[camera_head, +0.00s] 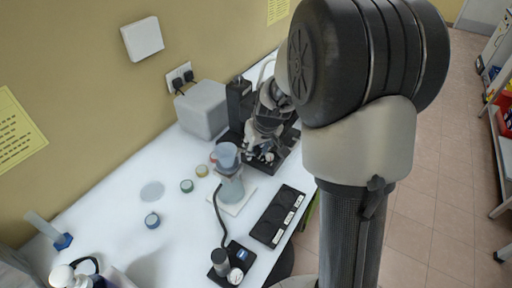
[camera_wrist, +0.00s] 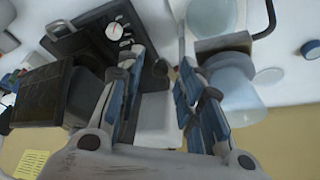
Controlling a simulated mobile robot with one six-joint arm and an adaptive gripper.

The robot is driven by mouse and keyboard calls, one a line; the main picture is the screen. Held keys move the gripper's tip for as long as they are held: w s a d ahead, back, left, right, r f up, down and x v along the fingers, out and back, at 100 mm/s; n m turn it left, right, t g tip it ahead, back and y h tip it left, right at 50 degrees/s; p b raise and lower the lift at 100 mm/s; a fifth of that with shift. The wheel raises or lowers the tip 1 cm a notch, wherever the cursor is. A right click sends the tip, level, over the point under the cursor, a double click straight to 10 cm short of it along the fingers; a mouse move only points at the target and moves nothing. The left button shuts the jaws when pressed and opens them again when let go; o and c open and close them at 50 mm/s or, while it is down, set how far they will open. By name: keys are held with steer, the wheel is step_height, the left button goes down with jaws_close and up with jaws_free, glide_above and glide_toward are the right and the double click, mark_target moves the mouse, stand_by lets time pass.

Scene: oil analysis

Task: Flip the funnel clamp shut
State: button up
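The glass filter funnel (camera_head: 226,154) stands on a flask (camera_head: 231,188) on the white bench in the head view. The clamp (camera_wrist: 224,43) appears as a grey band around the joint between funnel and flask in the wrist view, with the pale funnel cup (camera_wrist: 232,82) beside it. Whether its lever is open or shut is too small to tell. My gripper (camera_wrist: 162,62) is open, its two blue-padded fingers apart with nothing held between them. The right finger looks close to the clamp and funnel; I cannot tell whether they touch.
A black tray (camera_head: 277,215) lies to the right, and a black device with a gauge (camera_head: 233,262) is in front, joined by a hose. Small round tins (camera_head: 187,186) lie left of the flask.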

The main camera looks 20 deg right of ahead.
jaws_close()
steer(key=shift+s, duration=0.1)
stand_by(0.3)
steer(key=m+p, duration=0.1)
steer(key=p, duration=0.1)
steer(key=a+m+h+p, duration=0.1)
steer(key=p, duration=0.2)
steer(key=shift+s, duration=0.3)
steer(key=shift+a, duration=0.1)
jaws_free()
